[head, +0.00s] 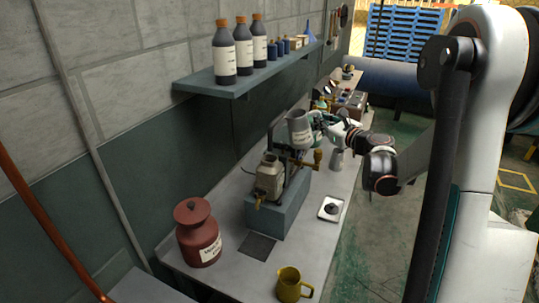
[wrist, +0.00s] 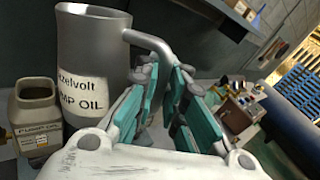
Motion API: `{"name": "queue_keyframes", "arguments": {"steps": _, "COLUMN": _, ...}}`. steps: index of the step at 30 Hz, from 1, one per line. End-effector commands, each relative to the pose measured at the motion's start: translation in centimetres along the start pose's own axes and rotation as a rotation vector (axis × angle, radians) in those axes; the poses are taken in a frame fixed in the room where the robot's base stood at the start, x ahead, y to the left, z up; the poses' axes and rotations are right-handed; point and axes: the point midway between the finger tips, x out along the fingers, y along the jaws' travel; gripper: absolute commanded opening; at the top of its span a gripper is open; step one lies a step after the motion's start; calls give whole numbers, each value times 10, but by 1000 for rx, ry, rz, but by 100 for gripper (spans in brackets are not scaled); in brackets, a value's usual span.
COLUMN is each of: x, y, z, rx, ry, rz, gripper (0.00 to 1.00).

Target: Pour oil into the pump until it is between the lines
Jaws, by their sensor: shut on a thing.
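My gripper (head: 318,122) is shut on the handle of a grey metal jug (head: 300,132). In the wrist view, the jug (wrist: 92,60) has a white label reading "PUMP OIL", and its handle runs between my teal finger pads (wrist: 158,105). The jug is held roughly upright, raised above the pump (head: 292,180) on its blue-green base block (head: 285,212). A beige vessel (head: 269,178) with a brass tap stands at the pump's near end. It shows in the wrist view (wrist: 36,115) with a dark top opening and a "PUMP OIL" label. No oil stream shows; level lines are not readable.
A red lidded canister (head: 198,240), a yellow mug (head: 290,284), and a small white tray (head: 331,209) stand on the bench (head: 235,275). A wall shelf (head: 243,84) with dark bottles (head: 244,48) hangs behind. Open floor lies right of the bench.

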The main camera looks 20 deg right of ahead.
Motion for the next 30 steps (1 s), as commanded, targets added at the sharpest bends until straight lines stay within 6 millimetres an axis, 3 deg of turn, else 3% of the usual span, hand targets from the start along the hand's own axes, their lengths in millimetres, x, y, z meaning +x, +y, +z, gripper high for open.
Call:
{"name": "queue_keyframes", "arguments": {"steps": 12, "x": 7, "y": 22, "z": 17, "rx": -257, "ry": 88, "rz": -2, "gripper": 0}}
{"name": "queue_keyframes", "arguments": {"steps": 19, "x": 11, "y": 35, "z": 42, "rx": -398, "ry": 135, "rz": -3, "gripper": 0}}
{"name": "queue_keyframes", "arguments": {"steps": 30, "x": 16, "y": 48, "z": 44, "rx": -626, "ry": 211, "rz": -7, "gripper": 0}}
